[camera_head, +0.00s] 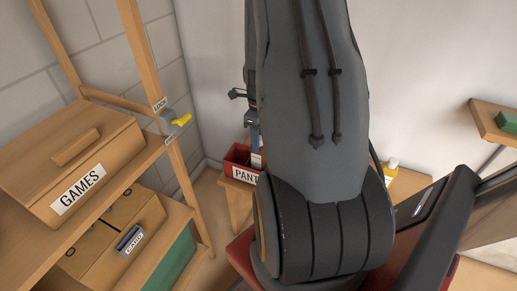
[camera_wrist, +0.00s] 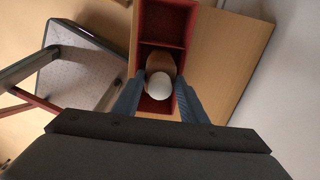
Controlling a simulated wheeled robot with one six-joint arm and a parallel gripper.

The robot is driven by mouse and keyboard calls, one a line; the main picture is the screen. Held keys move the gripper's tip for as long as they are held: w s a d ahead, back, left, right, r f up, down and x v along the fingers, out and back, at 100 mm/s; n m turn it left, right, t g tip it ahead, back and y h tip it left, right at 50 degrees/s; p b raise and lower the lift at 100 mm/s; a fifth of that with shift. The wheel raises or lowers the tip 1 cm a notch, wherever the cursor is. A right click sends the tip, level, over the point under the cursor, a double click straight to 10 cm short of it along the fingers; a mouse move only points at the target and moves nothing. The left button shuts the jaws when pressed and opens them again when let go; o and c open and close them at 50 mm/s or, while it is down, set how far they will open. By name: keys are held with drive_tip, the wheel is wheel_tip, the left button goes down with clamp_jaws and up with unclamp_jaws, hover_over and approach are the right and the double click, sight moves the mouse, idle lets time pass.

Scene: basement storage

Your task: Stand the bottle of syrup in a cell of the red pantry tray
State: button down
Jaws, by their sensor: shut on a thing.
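The red pantry tray (camera_head: 238,155) stands on a small wooden table in the head view, its label partly hidden by my arm. In the wrist view the tray (camera_wrist: 135,30) shows red walls and a divider between cells. My gripper (camera_wrist: 159,88) is shut on a brown bottle with a white cap (camera_wrist: 158,82), taken as the syrup. The bottle is over or within a cell nearer my gripper; how deep its base sits is hidden. The cell beyond the divider looks empty. In the head view the fingers (camera_head: 253,132) point down at the tray.
A yellow bottle with a white cap (camera_head: 391,169) stands to the right of my arm. A wooden shelf unit with a GAMES box (camera_head: 75,185) is at left. A wall shelf holds a green item (camera_head: 507,122). A grey-topped stool (camera_wrist: 78,72) is beside the table.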

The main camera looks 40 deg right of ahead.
drive_tip(key=shift+f, duration=1.95)
drive_tip(key=c, duration=1.1)
unclamp_jaws()
wheel_tip(320, 180, up, 12)
drive_tip(key=shift+r+b, duration=0.15)
drive_tip(key=shift+b, duration=0.2)
drive_tip(key=shift+s, duration=0.1)
